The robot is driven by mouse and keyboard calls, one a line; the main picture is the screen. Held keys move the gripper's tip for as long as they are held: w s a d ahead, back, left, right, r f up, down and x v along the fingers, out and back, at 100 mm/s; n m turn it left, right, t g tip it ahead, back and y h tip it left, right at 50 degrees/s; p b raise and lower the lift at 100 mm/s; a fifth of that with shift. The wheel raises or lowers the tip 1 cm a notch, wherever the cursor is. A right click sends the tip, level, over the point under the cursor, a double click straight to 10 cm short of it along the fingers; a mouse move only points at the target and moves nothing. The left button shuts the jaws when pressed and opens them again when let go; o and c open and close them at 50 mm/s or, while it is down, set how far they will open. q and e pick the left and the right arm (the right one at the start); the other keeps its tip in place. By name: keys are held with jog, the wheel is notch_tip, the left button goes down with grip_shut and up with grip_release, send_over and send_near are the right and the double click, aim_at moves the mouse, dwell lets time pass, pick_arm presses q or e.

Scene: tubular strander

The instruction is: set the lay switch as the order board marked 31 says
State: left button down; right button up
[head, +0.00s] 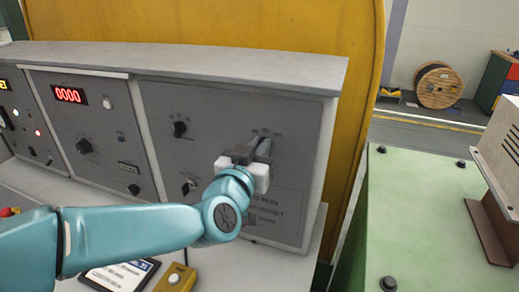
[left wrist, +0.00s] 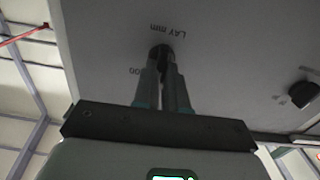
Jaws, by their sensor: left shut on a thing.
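My left gripper (head: 262,148) reaches up to the right-hand grey panel (head: 215,115). Its fingers are shut on a dark round knob, the lay switch (left wrist: 160,52), which shows between the fingertips in the left wrist view. The print "LAY mm" appears upside down beside this knob there. In the head view the fingers and wrist hide the switch, so its setting cannot be read. A dark-framed board with a white sheet (head: 120,275) lies on the desk, partly behind my left forearm; its writing is too small to read. My right gripper is not in view.
Another black knob (head: 180,129) sits left of my gripper on the same panel. The middle panel has a red "0000" display (head: 69,95). A yellow box with a button (head: 174,279) lies on the desk. A green machine top (head: 430,200) stands at right.

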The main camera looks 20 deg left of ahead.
pick_arm(q)
jog(key=shift+a+f+n+b, duration=0.1)
jog(key=shift+a+n+b, duration=0.05)
jog(key=shift+n+b, duration=1.7)
jog(key=shift+a+f+n+b, duration=0.15)
jog(key=shift+n+b, duration=1.1)
jog(key=shift+n, duration=1.2)
jog(key=shift+r, duration=0.1)
jog(key=c, duration=1.4)
grip_release()
jog(key=shift+o, duration=1.1)
jog(key=shift+s+r, duration=0.1)
jog(key=shift+s, duration=0.05)
